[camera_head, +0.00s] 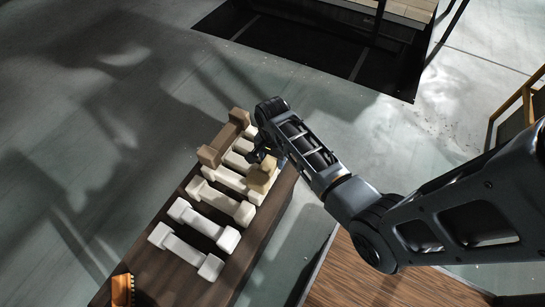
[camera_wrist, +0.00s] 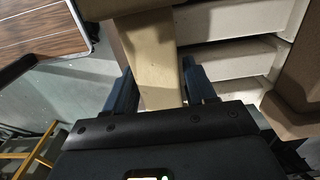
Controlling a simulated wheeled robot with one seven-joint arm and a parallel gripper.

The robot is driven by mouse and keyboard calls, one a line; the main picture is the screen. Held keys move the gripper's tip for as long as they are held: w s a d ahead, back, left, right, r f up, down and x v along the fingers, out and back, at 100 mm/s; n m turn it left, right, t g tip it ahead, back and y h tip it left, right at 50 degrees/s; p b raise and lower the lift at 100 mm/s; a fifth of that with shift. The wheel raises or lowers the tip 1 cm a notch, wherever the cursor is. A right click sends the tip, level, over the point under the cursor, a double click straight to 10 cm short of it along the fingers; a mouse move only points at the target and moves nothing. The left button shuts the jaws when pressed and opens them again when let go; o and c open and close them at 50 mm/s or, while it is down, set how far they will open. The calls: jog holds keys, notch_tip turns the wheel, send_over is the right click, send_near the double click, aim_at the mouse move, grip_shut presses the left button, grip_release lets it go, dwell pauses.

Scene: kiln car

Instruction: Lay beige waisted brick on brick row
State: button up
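The beige waisted brick (camera_head: 262,178) is at the right-hand ends of the far bricks in the brick row (camera_head: 221,200), crosswise to them. I cannot tell whether it rests on them or hangs just above. My gripper (camera_head: 265,157) reaches down over it from the right. In the wrist view, the beige brick (camera_wrist: 151,62) runs between the two blue fingers of my gripper (camera_wrist: 160,90), which appear to touch its narrow waist on both sides.
A brown waisted brick (camera_head: 223,139) lies across the left ends of the far row bricks. The row stands on a dark wooden deck (camera_head: 165,265). An orange-brown brush-like object (camera_head: 122,290) is at its near left. A wood-topped table (camera_head: 375,275) stands to the right.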

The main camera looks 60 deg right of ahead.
jog(key=shift+o, duration=1.4)
notch_tip(320, 180, up, 12)
jog(key=p, duration=0.2)
jog(key=shift+r, duration=0.15)
jog(key=s+a+n+t+h, duration=0.2)
jog(key=s+a+n+t, duration=0.5)
jog(key=s+a+n, duration=0.35)
jog(key=s+a+r+n+t, duration=0.2)
jog(key=s+r, duration=0.2)
jog(key=r, duration=0.3)
jog(key=s+a+r+n+t+y, duration=0.1)
jog(key=s+a+r+n+t, duration=0.1)
jog(key=r, duration=0.6)
jog(key=s+a+r+n+t+y, duration=0.1)
jog(key=s+a+r+n+t, duration=0.2)
jog(key=s+r, duration=0.4)
jog(key=shift+a+r+t, duration=0.5)
jog(key=shift+a+r, duration=0.1)
jog(key=shift+a, duration=0.1)
